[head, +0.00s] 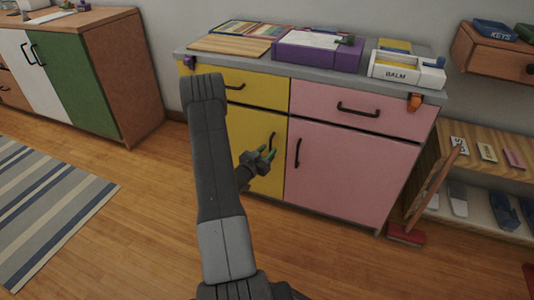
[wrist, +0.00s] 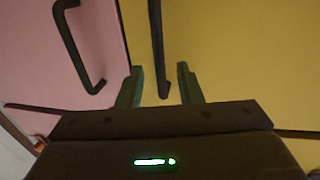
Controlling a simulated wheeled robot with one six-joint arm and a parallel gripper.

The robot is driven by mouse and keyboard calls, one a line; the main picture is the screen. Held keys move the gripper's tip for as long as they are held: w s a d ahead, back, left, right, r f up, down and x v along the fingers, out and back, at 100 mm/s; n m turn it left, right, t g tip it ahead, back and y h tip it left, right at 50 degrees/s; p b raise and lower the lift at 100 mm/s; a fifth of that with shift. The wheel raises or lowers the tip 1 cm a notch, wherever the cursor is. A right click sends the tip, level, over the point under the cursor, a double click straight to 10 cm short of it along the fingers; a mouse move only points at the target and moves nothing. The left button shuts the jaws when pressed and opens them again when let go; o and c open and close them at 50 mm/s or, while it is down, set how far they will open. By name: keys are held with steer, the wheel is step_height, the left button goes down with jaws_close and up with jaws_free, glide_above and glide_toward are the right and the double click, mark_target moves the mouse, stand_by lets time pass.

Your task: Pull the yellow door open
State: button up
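The yellow door (head: 266,180) is the lower left door of the cabinet and looks shut. It also fills the right of the wrist view (wrist: 235,60). Its black bar handle (head: 273,141) stands upright near the door's right edge. My gripper (head: 267,153) is at the lower part of this handle, in front of the door. In the wrist view my gripper (wrist: 160,88) is open, with the yellow door's handle (wrist: 157,45) between its two green fingers and apart from both. How deep the handle sits between them is hard to tell. My arm hides the door's left part.
The pink door (head: 345,175) with its own handle (head: 297,152) is just right. Above are yellow and pink drawers (head: 360,107). A purple box (head: 318,50) and a balm carrier (head: 405,70) stand on top. Wooden floor (head: 150,215) in front is clear.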

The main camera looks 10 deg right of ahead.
steer(key=shift+w+d, duration=0.2)
jaws_close()
steer(key=shift+s+a, duration=0.1)
